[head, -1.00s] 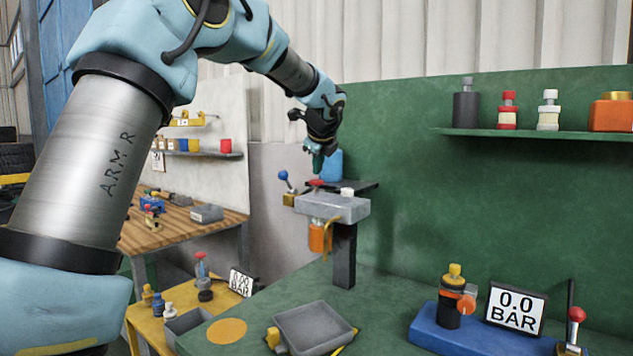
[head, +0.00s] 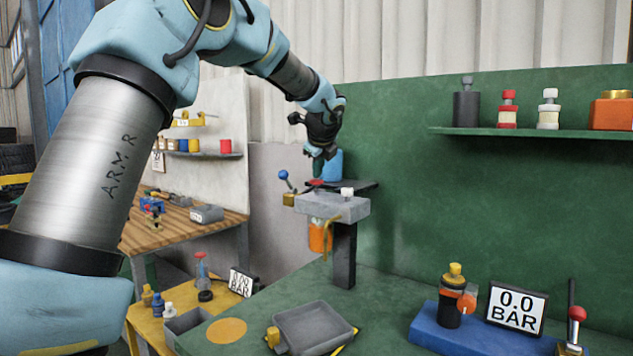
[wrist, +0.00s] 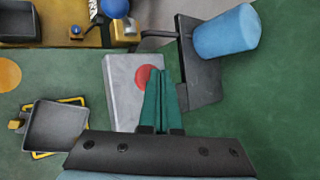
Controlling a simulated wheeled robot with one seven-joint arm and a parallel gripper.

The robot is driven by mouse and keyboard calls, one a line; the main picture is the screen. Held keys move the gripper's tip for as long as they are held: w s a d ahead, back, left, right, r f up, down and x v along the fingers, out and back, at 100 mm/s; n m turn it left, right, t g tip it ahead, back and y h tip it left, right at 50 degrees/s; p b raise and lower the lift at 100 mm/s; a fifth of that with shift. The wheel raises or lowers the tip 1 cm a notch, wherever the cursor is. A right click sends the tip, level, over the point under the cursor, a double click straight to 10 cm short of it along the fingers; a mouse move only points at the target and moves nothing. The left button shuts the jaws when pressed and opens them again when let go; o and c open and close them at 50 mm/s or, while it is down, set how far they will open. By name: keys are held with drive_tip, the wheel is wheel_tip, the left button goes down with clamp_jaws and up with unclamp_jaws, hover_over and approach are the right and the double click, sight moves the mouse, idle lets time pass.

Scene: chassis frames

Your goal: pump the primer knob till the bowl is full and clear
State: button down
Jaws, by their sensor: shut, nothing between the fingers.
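A grey filter head (head: 335,206) sits on a black post with a red knob (head: 316,182) and a white knob (head: 347,191) on top. An orange bowl (head: 320,236) hangs under it; its contents cannot be made out. My gripper (head: 320,156), with green fingers, is shut and empty just above the red knob. In the wrist view the shut fingers (wrist: 160,72) partly cover the red knob (wrist: 143,76) on the grey head (wrist: 122,95). I see no clear contact. The white knob is hidden in the wrist view.
A blue cylinder (head: 332,165) stands on a black shelf (head: 360,186) right behind the head. A blue-ball lever (head: 283,175) rises at its left.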

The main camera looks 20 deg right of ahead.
sight(318, 180)
drive_tip(key=shift+f+b, duration=0.45)
drive_tip(key=shift+f, duration=0.4)
idle(0.6)
drive_tip(key=shift+r, duration=0.15)
drive_tip(key=shift+r+p, duration=1.3)
drive_tip(key=shift+p, duration=0.05)
wheel_tip(318, 180, up, 5)
drive_tip(key=p, duration=0.5)
drive_tip(key=shift+r, duration=0.1)
